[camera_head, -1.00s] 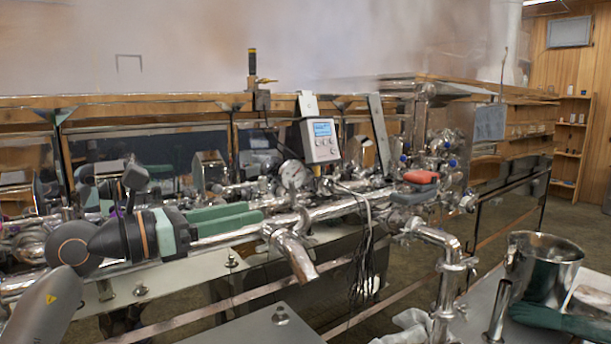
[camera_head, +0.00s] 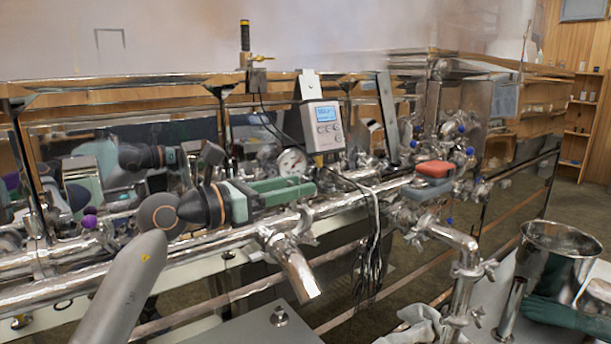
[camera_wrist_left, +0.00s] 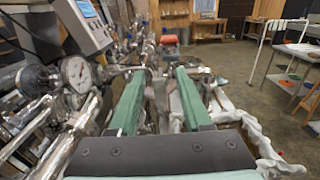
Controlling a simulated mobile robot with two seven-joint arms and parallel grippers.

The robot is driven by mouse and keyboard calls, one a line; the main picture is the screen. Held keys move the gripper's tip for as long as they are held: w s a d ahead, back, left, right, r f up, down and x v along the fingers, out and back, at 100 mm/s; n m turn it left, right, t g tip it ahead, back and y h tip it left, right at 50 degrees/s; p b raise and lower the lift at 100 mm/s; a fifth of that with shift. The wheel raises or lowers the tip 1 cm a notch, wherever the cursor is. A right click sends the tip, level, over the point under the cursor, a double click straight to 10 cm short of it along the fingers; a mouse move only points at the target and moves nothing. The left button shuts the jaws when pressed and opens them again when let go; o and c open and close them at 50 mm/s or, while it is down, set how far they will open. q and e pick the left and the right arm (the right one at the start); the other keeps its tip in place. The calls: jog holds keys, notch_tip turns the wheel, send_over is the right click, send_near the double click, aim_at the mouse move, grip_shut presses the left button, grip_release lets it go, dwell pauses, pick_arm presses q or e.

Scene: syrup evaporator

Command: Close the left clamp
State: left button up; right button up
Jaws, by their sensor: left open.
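My left gripper (camera_head: 308,187), with long green fingers, hovers over the shiny steel pipe (camera_head: 235,238) in the head view. Its fingers are spread with a gap between them in the left wrist view (camera_wrist_left: 155,85), and no object is held. Metal fittings show beyond and between the fingers. A steel branch with a clamp-like fitting (camera_head: 302,222) leaves the pipe just below the gripper. Another clamp-like fitting (camera_head: 468,271) is on the bent pipe to the right. I cannot tell for certain which is the left clamp, or its state. My right gripper is not in view.
A digital controller (camera_head: 323,127) and a round gauge (camera_head: 291,162) stand close behind the gripper. Dark cables (camera_head: 371,235) hang from the pipe to its right. A red-topped object (camera_head: 434,169) sits farther along. A steel bucket (camera_head: 553,262) stands at the right by a green glove (camera_head: 562,316).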

pick_arm(q)
jog(key=shift+x, duration=1.45)
grip_shut()
dwell(0.4)
